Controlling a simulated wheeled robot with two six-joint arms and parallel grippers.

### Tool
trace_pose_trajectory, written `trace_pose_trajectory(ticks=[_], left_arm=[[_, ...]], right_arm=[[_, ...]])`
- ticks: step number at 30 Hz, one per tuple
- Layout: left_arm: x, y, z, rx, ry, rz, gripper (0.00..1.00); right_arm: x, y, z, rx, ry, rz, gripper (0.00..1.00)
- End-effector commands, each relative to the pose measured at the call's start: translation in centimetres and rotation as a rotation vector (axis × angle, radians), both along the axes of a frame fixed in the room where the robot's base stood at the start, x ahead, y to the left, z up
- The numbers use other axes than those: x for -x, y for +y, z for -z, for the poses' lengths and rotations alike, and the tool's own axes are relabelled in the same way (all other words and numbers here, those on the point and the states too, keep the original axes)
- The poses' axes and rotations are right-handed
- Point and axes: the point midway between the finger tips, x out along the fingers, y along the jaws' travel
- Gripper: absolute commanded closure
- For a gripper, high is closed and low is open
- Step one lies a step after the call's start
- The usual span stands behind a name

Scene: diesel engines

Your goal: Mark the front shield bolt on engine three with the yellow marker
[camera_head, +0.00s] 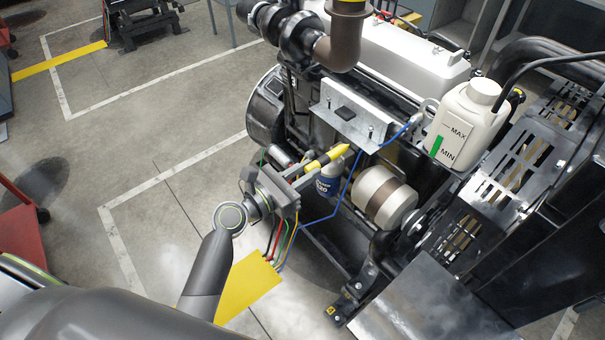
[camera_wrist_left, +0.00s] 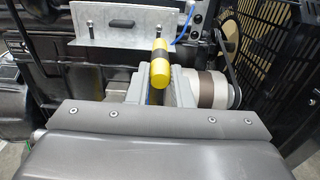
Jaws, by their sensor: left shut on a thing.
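My left gripper (camera_head: 312,172) is shut on the yellow marker (camera_head: 337,153), which has a dark band around its middle. In the left wrist view the marker (camera_wrist_left: 160,72) lies between the fingers and overlaps the shield (camera_wrist_left: 122,38). Small upright bolts stand on the shield; one (camera_wrist_left: 91,28) shows at its left part, and another is near the marker's tip. My right gripper is not in view.
A blue cable (camera_head: 352,180) runs beside the marker. A blue-labelled filter (camera_head: 330,182), a cream and brown cylinder (camera_head: 384,196) and a white reservoir (camera_head: 468,122) sit close to the right. Open grey floor (camera_head: 165,190) lies left of the engine.

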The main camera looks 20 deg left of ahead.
Motion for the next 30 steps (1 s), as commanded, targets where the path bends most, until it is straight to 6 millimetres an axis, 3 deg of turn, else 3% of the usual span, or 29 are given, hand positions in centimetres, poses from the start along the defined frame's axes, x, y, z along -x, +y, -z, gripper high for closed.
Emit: trace_pose_trajectory(ticks=[15, 30], left_arm=[[-3.5, -2.4, 0.0, -0.001, -0.001, 0.003, 1.00], [-6.1, -4.1, -0.1, -0.001, -0.001, 0.003, 1.00]], right_arm=[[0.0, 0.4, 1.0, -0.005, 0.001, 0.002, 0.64], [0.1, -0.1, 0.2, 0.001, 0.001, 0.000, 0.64]])
